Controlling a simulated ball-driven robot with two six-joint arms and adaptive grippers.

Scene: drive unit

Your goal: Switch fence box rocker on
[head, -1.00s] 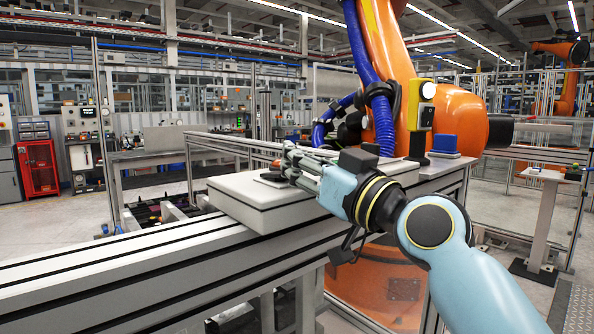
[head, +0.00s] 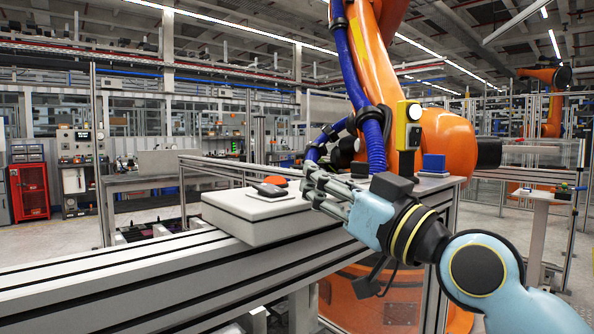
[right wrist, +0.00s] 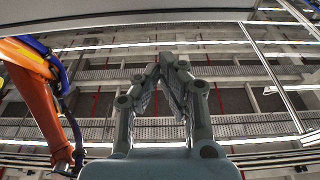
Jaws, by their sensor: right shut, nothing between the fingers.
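The fence box (head: 240,220) is a low light-grey box on the rail in the middle of the head view. On its top, a pale plate (head: 290,198) carries a dark rocker (head: 268,189) that looks tilted, with an orange-red part (head: 276,181) just behind it. My right gripper (head: 310,172) is shut and empty, to the right of the rocker and apart from it in the picture. In the right wrist view its fingers (right wrist: 165,64) meet at the tips. The box does not show clearly there. My left gripper is not in view.
A large orange robot arm (head: 365,80) with blue hoses stands behind the rail (head: 150,275). A yellow and black device (head: 407,125) and a blue block (head: 434,162) stand to the right. The rail left of the box is clear.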

